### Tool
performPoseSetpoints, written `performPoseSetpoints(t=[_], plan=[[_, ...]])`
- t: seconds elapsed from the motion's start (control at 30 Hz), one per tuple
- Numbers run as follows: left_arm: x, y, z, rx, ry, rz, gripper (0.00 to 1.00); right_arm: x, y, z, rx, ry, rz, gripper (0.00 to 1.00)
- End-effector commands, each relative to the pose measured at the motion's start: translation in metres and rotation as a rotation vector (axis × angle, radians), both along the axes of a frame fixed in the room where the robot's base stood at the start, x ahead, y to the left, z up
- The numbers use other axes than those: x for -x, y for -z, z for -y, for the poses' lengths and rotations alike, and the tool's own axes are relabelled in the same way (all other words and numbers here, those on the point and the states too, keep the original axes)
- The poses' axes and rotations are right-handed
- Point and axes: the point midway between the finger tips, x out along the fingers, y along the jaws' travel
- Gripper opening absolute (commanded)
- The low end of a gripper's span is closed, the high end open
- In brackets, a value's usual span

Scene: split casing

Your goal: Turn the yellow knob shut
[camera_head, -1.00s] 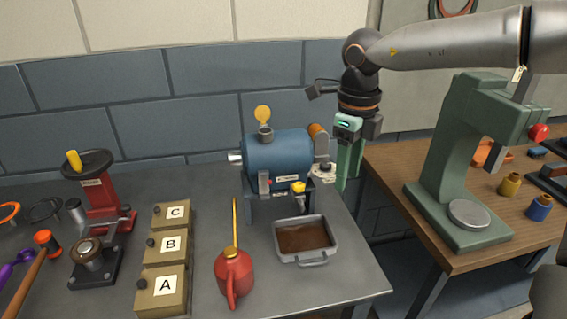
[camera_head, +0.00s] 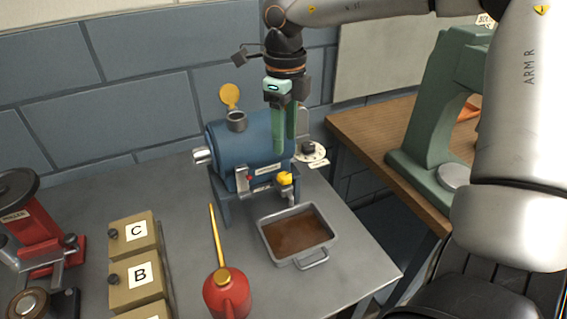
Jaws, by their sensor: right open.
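The yellow knob (camera_head: 285,178) sits on a small tap at the lower front right of the blue casing (camera_head: 240,142). My right gripper (camera_head: 284,146) points down with its green fingers in front of the casing's right end, above the knob. The fingers are open and look empty. They appear apart from the knob, though the depth between them is hard to judge. My left gripper is not in view.
A grey pan (camera_head: 298,236) of brown liquid stands below the tap. A red oil can (camera_head: 226,290) with a long yellow spout stands left of it. A green press (camera_head: 436,110) stands on the wooden bench.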

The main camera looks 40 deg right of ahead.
Motion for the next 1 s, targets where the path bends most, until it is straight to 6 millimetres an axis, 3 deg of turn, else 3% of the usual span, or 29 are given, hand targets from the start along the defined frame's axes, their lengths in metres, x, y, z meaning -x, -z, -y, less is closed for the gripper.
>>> performPoseSetpoints(t=[0.03,0.1,0.4,0.8,1.0], plan=[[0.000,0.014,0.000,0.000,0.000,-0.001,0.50,0.001,0.017,0.000,-0.001,0.000,-0.003,0.52],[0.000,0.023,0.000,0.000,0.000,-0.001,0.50,0.001,0.032,0.000,-0.001,0.000,-0.004,0.52],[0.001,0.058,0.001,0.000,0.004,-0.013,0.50,0.000,0.085,0.000,0.000,-0.001,-0.002,0.52],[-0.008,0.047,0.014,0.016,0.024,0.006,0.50,0.000,0.093,0.000,-0.001,-0.001,-0.001,0.50],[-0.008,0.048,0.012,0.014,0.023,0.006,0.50,0.000,0.093,0.000,-0.001,-0.001,-0.001,0.28]])
